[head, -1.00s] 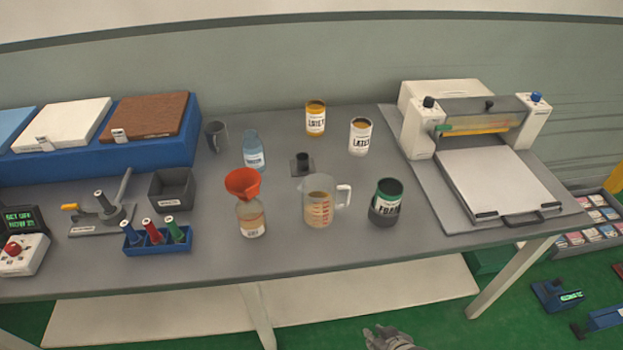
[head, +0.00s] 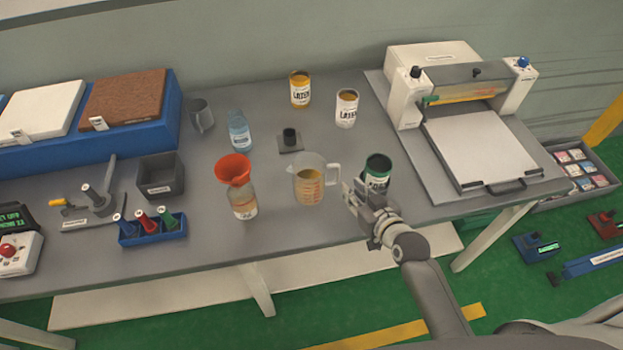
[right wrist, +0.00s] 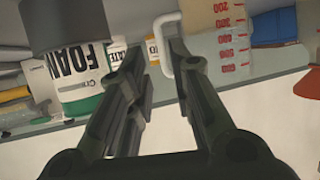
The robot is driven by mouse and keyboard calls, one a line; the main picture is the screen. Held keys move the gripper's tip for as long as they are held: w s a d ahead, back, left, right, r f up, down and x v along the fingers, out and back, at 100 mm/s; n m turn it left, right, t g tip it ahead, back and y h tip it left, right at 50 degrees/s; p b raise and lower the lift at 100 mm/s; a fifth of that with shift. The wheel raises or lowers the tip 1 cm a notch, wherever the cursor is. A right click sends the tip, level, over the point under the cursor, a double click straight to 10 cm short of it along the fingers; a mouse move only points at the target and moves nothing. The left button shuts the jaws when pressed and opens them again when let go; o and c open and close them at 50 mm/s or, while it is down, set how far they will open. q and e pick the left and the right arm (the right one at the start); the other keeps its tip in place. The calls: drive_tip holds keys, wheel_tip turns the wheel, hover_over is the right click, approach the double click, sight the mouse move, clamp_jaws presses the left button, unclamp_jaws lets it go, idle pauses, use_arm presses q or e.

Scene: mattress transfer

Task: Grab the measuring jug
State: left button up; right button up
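The measuring jug (head: 309,184) stands on the grey table in the head view, clear with red marks and some tan liquid, its white handle on its right side. In the right wrist view the jug (right wrist: 224,40) is at the upper right, upside down, with its handle (right wrist: 168,45) just beyond the fingertips. My right gripper (head: 352,190) is between the jug and the foam can, near the handle. In the right wrist view its fingers (right wrist: 160,55) are apart with nothing clearly between them. Whether a finger touches the handle I cannot tell. My left gripper is not in view.
The green-and-white foam can (head: 377,170) stands right beside my right gripper. A bottle with a red funnel (head: 234,170) stands left of the jug. A small dark stand (head: 290,141) is behind it. A white press (head: 480,150) fills the table's right end.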

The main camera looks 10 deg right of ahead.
sight(338, 176)
drive_tip(key=b+x, duration=0.2)
drive_tip(key=x, duration=0.1)
drive_tip(key=shift+w+f, duration=0.15)
drive_tip(key=shift+f, duration=0.1)
drive_tip(key=shift+w+a+f+b, duration=0.2)
drive_tip(key=shift+w+b, duration=0.1)
drive_tip(key=shift+w, duration=0.25)
drive_tip(key=b+x, duration=0.3)
drive_tip(key=x, duration=0.1)
drive_tip(key=shift+w+a+r, duration=0.1)
drive_tip(key=shift+w+r, duration=0.1)
drive_tip(key=shift+w+a+f+b, duration=0.1)
drive_tip(key=shift+w+b, duration=0.25)
drive_tip(key=shift+w, duration=0.1)
drive_tip(key=shift+s, duration=0.1)
clamp_jaws()
